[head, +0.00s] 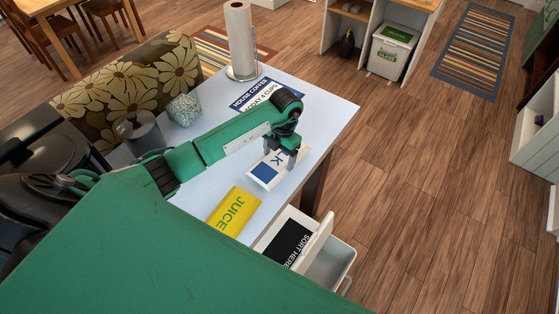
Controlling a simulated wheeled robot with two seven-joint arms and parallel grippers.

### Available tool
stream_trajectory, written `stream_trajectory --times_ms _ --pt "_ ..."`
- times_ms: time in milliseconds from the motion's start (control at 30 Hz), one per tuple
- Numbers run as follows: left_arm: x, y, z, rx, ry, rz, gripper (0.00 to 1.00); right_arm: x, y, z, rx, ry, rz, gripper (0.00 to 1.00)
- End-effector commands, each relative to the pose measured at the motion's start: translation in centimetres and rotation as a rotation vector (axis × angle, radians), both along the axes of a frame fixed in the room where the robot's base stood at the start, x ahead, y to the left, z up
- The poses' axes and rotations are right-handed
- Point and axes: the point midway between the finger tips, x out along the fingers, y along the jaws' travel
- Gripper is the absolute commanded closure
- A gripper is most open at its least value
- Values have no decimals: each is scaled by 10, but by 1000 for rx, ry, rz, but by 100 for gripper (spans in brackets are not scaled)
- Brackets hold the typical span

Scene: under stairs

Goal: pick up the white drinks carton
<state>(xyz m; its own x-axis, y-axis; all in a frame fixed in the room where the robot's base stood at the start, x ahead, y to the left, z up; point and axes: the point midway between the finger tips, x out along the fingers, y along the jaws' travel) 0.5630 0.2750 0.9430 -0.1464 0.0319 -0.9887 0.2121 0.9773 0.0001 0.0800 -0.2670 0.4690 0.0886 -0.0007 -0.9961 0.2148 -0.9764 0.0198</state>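The white drinks carton (261,173) has a blue panel and the letters "LK" showing. It lies on the pale table, and its upper part is partly hidden by my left gripper (280,157). The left gripper points down over the carton with its two dark fingers apart. I cannot tell whether the fingers touch the carton. My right gripper is not in view.
A yellow juice carton (234,211) lies nearer on the table (328,112). A paper towel roll (241,40), a speckled pot (185,110), a grey canister (141,133) and a coffee sign (262,93) stand or lie farther back. An open bin (333,266) is at the near edge.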

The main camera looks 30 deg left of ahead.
Motion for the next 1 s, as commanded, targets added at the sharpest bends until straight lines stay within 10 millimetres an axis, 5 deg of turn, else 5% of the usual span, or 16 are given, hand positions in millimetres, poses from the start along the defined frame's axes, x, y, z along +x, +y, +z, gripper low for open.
stream_trajectory --times_ms 33,300,733,1000 --pt "0 0 0 0 0 0 33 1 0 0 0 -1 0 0" --pt "0 0 0 0 0 0 85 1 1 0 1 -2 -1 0" --pt "1 0 11 -1 -4 -1 85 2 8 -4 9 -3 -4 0" --pt "2 1 58 1 -8 -2 85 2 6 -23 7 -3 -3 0"
